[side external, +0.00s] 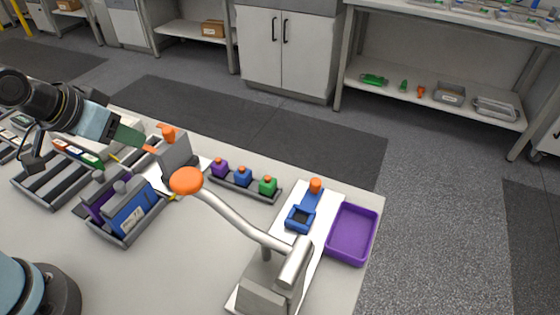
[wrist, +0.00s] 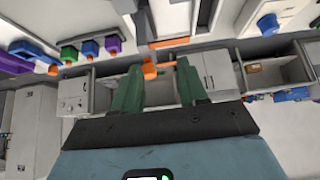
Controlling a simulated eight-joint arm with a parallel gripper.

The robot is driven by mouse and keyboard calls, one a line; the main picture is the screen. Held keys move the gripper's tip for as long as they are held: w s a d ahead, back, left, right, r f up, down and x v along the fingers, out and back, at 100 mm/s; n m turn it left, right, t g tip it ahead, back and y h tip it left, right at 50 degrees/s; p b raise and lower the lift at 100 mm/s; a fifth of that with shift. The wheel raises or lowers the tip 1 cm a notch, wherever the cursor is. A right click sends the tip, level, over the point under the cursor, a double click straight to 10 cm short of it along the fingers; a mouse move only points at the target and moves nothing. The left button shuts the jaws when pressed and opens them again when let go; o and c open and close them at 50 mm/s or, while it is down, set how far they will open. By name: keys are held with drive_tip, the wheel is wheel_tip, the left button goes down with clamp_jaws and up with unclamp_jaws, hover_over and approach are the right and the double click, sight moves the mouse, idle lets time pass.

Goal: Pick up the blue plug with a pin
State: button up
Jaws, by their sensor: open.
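The blue plug (side external: 242,177) stands in a dark narrow rack (side external: 232,187), between a purple plug (side external: 220,168) and a green plug (side external: 267,186). Each has a small orange top. The blue plug also shows at upper left in the wrist view (wrist: 89,48). My gripper (side external: 144,141) is in the air to the left of the rack, well apart from the plugs. Its green fingers are spread with nothing held between them; they also show in the wrist view (wrist: 158,66).
A grey fixture with an orange knob (side external: 187,181) and a long metal lever (side external: 235,217) stands in front of the rack. A blue holder (side external: 301,218) and purple tray (side external: 330,249) are at right. A bin with a blue module (side external: 131,215) is at left.

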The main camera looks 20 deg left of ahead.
drive_tip(key=o, duration=0.4)
drive_tip(key=shift+c, duration=0.2)
drive_tip(key=n+g+h, duration=0.4)
drive_tip(key=n+g, duration=0.3)
drive_tip(key=n, duration=1.1)
approach(241, 167)
drive_tip(key=x, duration=1)
drive_tip(key=shift+d+f, duration=0.15)
drive_tip(key=shift+f, duration=0.2)
